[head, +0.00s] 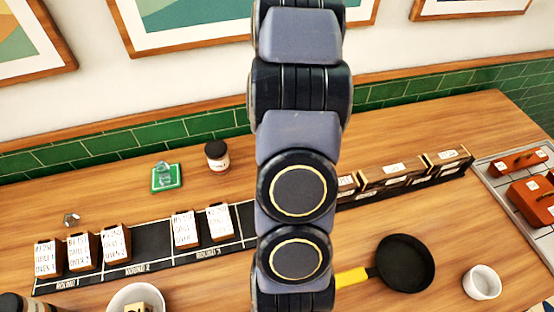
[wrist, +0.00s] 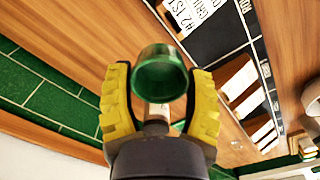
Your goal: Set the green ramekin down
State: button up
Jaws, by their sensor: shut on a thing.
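The green ramekin (wrist: 160,72) is between the yellow fingers of my gripper (wrist: 160,86) in the wrist view. The gripper is shut on it, one finger on each side. The ramekin's round opening faces the wrist camera. In the head view my arm fills the middle, and neither the gripper nor the green ramekin shows. From these views I cannot tell how high the ramekin is above the wooden counter (head: 430,125).
A black board strip (head: 150,262) holds several labelled wooden blocks. A black pan (head: 405,263) with a yellow handle and a white ramekin (head: 482,282) stand at right. A green coaster (head: 167,186) and a dark-lidded jar (head: 217,156) stand at back left. Counter between coaster and strip is largely bare.

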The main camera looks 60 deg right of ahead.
jog(key=w+d+f, duration=0.1)
jog(key=d+f, duration=0.1)
jog(key=w+d+f, duration=0.1)
jog(key=d+f, duration=0.1)
jog(key=w+d+f, duration=0.2)
jog(key=shift+w+d+f, duration=0.1)
jog(key=shift+d+f, duration=0.15)
jog(key=shift+d, duration=0.1)
jog(key=shift+w+d+f, duration=0.25)
jog(key=shift+d+f, duration=0.1)
jog(key=shift+f, duration=0.2)
jog(key=shift+d+f, duration=0.1)
jog(key=shift+f, duration=1.45)
jog(key=shift+f, duration=0.15)
jog(key=o, duration=1.1)
jog(key=shift+c, duration=0.2)
notch_tip(320, 180, up, 12)
jog(key=shift+r, duration=0.2)
